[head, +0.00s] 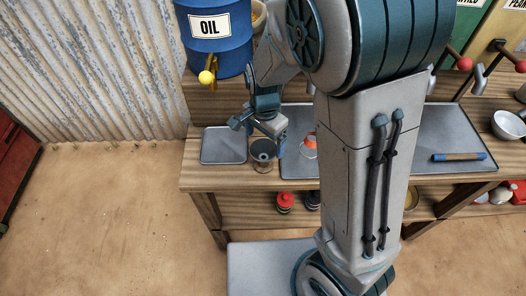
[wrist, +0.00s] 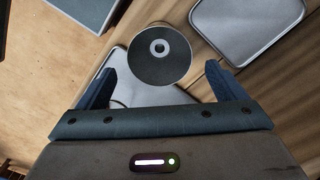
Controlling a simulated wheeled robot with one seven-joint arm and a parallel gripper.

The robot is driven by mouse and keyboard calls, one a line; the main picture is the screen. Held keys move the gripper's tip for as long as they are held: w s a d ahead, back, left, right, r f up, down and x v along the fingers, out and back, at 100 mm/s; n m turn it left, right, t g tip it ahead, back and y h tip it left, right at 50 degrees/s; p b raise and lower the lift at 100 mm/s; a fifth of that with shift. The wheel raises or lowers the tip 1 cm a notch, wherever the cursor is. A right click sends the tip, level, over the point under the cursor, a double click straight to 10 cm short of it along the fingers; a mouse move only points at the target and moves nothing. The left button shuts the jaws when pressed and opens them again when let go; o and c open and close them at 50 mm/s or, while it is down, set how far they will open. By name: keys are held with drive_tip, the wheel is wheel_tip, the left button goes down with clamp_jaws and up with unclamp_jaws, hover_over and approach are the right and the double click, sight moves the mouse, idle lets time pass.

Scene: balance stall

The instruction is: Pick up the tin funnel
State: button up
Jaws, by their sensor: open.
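The tin funnel (head: 264,151) stands on the wooden bench near its front edge, just right of the small grey tray. In the wrist view it shows from above as a dark grey round mouth (wrist: 177,66) with a pale ring and hole at its centre. My gripper (head: 259,137) is right at the funnel, over it in the head view. In the wrist view its blue fingers (wrist: 162,80) are spread wide, with the funnel between and just beyond their tips. Nothing is held. Whether a finger touches the funnel I cannot tell.
A small grey tray (head: 223,146) lies left of the funnel, and a larger tray (head: 440,126) spreads to the right. An orange-and-white item (head: 309,147) stands close right. A blue oil drum (head: 217,50) with a yellow-knobbed tap (head: 206,77) stands behind. My arm hides the bench's middle.

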sight(264, 149)
drive_tip(key=shift+s+a+f, duration=0.1)
drive_tip(key=shift+s+f, duration=0.05)
drive_tip(key=shift+f, duration=2.45)
drive_tip(key=c, duration=0.9)
